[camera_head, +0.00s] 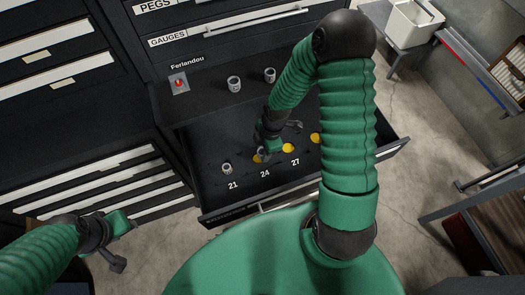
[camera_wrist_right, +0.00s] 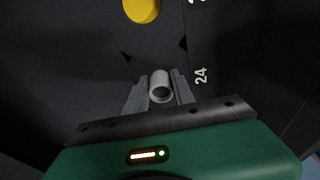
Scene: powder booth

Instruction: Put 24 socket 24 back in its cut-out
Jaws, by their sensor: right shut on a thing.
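The grey socket (camera_wrist_right: 160,88) is between the fingers of my right gripper (camera_wrist_right: 160,95), which is shut on it. In the head view this socket (camera_head: 263,151) is small and partly hidden by the gripper (camera_head: 268,147). It is over or beside the yellow 24 cut-out (camera_head: 257,158), part of which shows behind the 24 label (camera_head: 265,174). Whether the socket touches the drawer floor is unclear. In the wrist view the 24 label (camera_wrist_right: 201,76) is just right of the socket. My left gripper (camera_head: 118,224) is low at the left, its jaws unclear.
The open dark drawer (camera_head: 220,212) holds another socket (camera_head: 227,168) at 21 and empty yellow cut-outs at 27 (camera_head: 288,148) and farther right (camera_head: 315,138). Two more sockets (camera_head: 234,83) (camera_head: 269,74) stand on the cabinet ledge behind, near a red button (camera_head: 179,83).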

